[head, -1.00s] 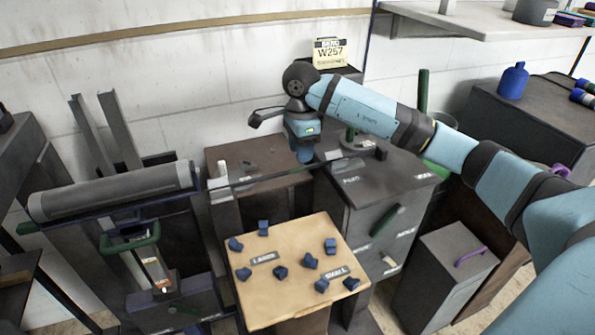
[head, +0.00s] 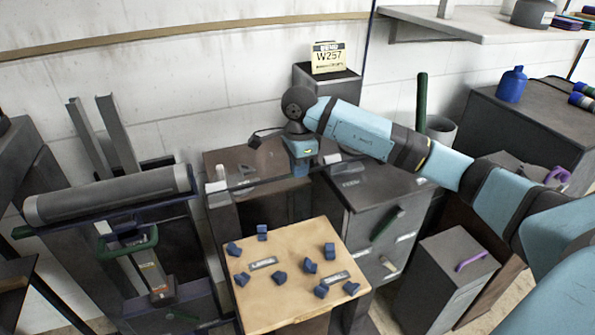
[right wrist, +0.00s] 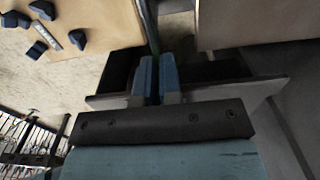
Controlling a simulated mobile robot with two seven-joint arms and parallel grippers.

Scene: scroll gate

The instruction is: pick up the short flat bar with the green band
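I cannot make out a short flat bar with a green band for certain in the head view. Small flat grey pieces (head: 250,168) lie on the brown cabinet top, with no green visible on them. My right gripper (head: 300,172) points down over the cabinets, beside a thin dark rod (head: 245,183). In the right wrist view its two blue fingers (right wrist: 157,75) are close together with a narrow gap. A thin dark green strip (right wrist: 152,30) shows just beyond the fingertips; I cannot tell whether they hold it. My left gripper is not in view.
A wooden board (head: 290,300) with several blue blocks stands in front. A grey roller (head: 110,195) lies at left. A grey drawer cabinet (head: 375,210) stands right of the gripper. In the wrist view an open dark drawer (right wrist: 112,72) lies around the fingers.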

